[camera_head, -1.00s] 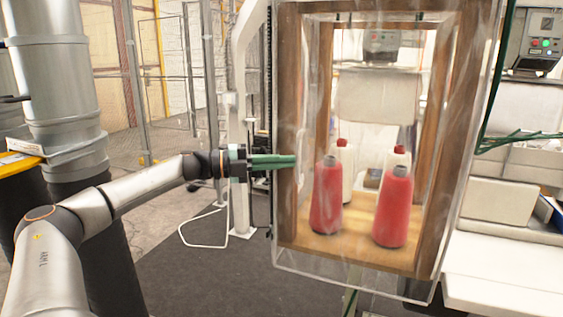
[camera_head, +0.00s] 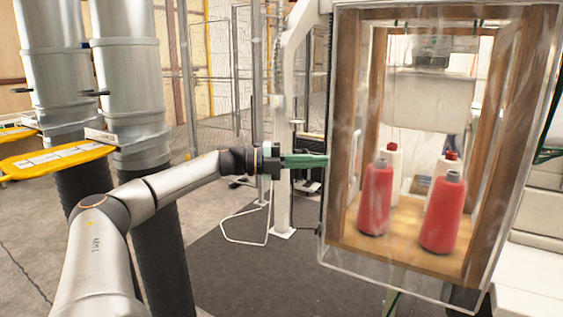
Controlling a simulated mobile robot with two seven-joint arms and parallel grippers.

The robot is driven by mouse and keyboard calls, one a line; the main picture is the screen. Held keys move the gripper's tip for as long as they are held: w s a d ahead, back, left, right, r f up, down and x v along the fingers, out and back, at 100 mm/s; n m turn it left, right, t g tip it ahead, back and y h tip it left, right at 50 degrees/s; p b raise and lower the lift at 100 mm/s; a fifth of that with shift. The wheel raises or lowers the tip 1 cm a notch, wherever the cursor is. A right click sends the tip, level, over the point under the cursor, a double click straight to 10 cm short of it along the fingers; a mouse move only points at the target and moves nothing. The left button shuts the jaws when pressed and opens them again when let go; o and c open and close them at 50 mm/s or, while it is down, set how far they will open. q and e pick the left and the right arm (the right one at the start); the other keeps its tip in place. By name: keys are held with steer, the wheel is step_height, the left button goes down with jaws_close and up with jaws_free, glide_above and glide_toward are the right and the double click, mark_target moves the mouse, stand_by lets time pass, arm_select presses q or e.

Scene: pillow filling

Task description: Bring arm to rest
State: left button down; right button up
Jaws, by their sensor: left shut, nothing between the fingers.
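My left arm (camera_head: 150,195) comes in from the lower left and reaches toward the middle of the view. My left gripper (camera_head: 312,160) has green fingers that lie together, shut with nothing between them. It points right, with its tips close to the left edge of a clear-walled wooden cabinet (camera_head: 344,232). I cannot tell whether the tips touch it. My right gripper is not in view.
Red spools (camera_head: 375,200) and white spools (camera_head: 391,165) stand inside the cabinet. Large metal cylinders (camera_head: 130,90) and a yellow rail (camera_head: 50,162) stand at the left. A white post (camera_head: 283,200) stands behind the gripper. Dark matting (camera_head: 250,280) lies clear below.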

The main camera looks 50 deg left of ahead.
arm_select(q)
steer(key=s+a, duration=0.2)
steer(key=a, duration=0.4)
steer(key=shift+s+a+f+p, duration=0.25)
steer(key=shift+s+a+p, duration=0.05)
steer(key=shift+a+p, duration=0.1)
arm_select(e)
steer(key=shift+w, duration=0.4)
